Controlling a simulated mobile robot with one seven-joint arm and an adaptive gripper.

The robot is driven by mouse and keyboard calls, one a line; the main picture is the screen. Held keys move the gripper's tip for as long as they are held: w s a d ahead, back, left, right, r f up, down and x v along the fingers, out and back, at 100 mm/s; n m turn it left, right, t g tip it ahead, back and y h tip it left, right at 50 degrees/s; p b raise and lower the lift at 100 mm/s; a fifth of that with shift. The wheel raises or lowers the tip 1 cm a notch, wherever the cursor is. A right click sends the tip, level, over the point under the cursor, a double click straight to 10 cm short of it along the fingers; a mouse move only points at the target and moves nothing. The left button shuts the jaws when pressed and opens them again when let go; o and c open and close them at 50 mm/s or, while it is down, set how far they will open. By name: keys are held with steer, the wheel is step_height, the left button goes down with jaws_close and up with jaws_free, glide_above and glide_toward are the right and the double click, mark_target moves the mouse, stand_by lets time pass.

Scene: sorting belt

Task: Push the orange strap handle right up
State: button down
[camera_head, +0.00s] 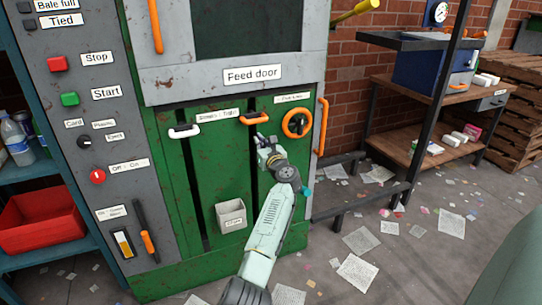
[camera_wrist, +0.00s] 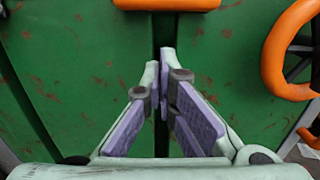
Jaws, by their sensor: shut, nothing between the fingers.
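An orange handle (camera_head: 254,119) with pale parts sits near the top of a dark vertical slot in the green machine front. In the wrist view its orange bar (camera_wrist: 165,4) shows at the top edge, partly cut off. My gripper (camera_head: 263,139) is shut and empty, just below this handle in the picture. In the wrist view the gripper (camera_wrist: 160,75) points at the slot, with a visible gap between fingertips and bar. A label between the slots is too small to read surely.
An orange handwheel (camera_head: 296,124) is close on the right, also in the wrist view (camera_wrist: 290,50). An orange vertical grab handle (camera_head: 322,126) stands beyond it. A small pale bin (camera_head: 231,216) hangs low on the front. A grey control panel (camera_head: 90,130) is at left.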

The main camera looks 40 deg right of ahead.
steer(key=v, duration=1)
steer(key=shift+f, duration=0.4)
steer(key=shift+s, duration=0.1)
steer(key=shift+a, duration=0.1)
